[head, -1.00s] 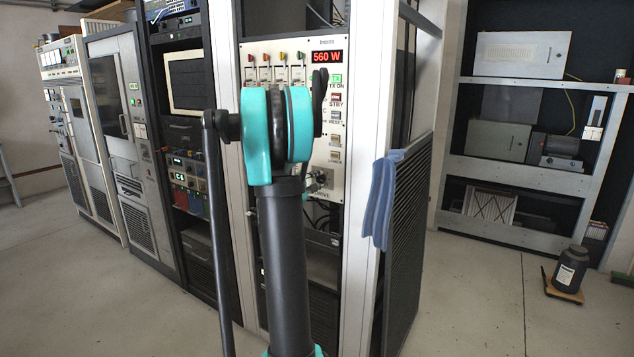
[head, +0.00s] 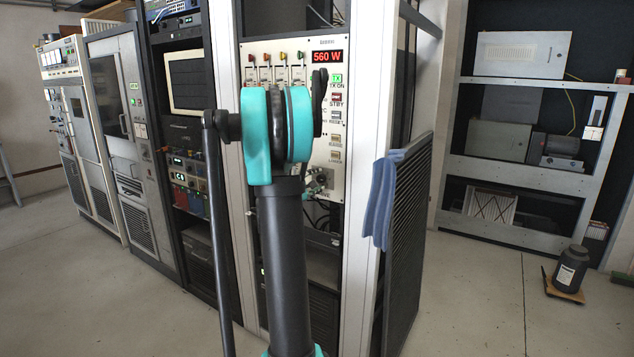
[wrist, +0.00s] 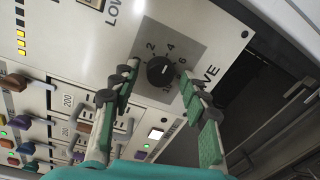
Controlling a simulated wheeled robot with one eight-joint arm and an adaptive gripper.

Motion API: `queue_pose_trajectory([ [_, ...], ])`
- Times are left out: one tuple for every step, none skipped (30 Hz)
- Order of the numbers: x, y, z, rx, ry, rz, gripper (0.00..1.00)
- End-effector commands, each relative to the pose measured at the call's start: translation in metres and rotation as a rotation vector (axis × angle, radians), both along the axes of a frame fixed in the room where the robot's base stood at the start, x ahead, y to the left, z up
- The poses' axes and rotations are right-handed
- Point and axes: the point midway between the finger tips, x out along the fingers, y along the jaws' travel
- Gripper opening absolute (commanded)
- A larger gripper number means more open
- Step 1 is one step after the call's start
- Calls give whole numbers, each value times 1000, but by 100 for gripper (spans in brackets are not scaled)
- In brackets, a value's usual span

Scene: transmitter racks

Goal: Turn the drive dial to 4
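The drive dial (wrist: 160,71) is a round black knob on a grey square of the cream panel, with the numbers 2, 4 and 6 around its upper side. A light mark shows on the knob, but I cannot tell surely which number it points to. Part of the word DRIVE shows at its right. My gripper (wrist: 155,82) is open, with one green-padded finger on each side of the knob and visible gaps between. In the head view, the dial area (head: 322,181) is mostly hidden behind my arm and gripper.
The red display (head: 328,57) reads 560 W. Levers and buttons crowd the panel; coloured knobs (wrist: 25,148) sit left of my fingers in the wrist view. A blue cloth (head: 383,200) hangs on the rack's right edge.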

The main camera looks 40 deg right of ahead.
Motion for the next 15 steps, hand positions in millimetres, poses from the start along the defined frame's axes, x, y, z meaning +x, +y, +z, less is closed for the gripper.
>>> queue_pose_trajectory([
  [0,0,0,0,0,0,49],
  [0,0,0,0,0,0,49],
  [0,0,0,0,0,0,49],
  [0,0,0,0,0,0,49],
  [0,0,0,0,0,-1,49],
  [0,0,0,0,0,-1,49],
  [0,0,0,0,0,-1,49],
  [0,0,0,0,0,-1,49],
  [-1,1,0,0,0,0,49],
  [-1,3,1,-1,0,0,49],
  [-2,5,1,-1,0,0,49],
  [-3,9,1,-1,0,1,49],
  [-4,12,1,0,0,2,49],
  [-5,16,1,0,0,3,49],
  [-8,22,2,0,0,2,49],
])
